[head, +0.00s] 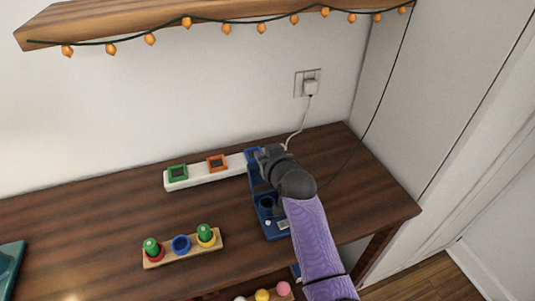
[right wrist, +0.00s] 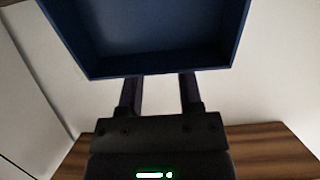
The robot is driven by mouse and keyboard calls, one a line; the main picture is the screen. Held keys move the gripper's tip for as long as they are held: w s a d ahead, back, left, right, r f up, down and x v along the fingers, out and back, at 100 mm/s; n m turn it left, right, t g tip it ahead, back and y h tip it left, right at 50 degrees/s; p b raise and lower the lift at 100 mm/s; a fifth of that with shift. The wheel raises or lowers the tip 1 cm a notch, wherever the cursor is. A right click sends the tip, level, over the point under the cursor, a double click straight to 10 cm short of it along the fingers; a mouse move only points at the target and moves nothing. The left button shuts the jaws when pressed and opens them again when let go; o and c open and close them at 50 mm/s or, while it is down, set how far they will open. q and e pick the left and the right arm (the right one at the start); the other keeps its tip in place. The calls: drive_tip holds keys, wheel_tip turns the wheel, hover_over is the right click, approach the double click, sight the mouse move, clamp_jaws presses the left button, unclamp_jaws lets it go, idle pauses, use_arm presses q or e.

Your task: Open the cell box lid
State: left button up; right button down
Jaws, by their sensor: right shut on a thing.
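The blue cell box (head: 265,222) stands on the wooden table, with a round dark well showing in its base. Its blue lid (head: 257,177) is raised at the back of the box, partly hidden by my right gripper (head: 268,158). In the right wrist view the hollow blue lid (right wrist: 150,65) fills the top, and my right gripper (right wrist: 158,82) has its two fingers at the lid's near edge. The gripper is shut on the lid. My right arm covers the right side of the box. My left gripper is not in view.
A white strip (head: 200,178) with coloured square frames lies behind the box. A wooden tray (head: 214,246) with red, blue and yellow rings and two green cylinders stands to the left. A plug (head: 311,87) with a white cable is on the wall. The left tabletop is mostly clear.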

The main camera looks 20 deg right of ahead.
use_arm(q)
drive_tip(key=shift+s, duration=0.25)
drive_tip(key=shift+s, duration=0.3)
use_arm(e)
drive_tip(key=shift+s+r+t, duration=0.1)
drive_tip(key=shift+s+t, duration=0.35)
drive_tip(key=shift+t, duration=0.05)
drive_tip(key=shift+s+r+t, duration=0.2)
drive_tip(key=shift+s+t, duration=0.2)
drive_tip(key=shift+t, duration=0.2)
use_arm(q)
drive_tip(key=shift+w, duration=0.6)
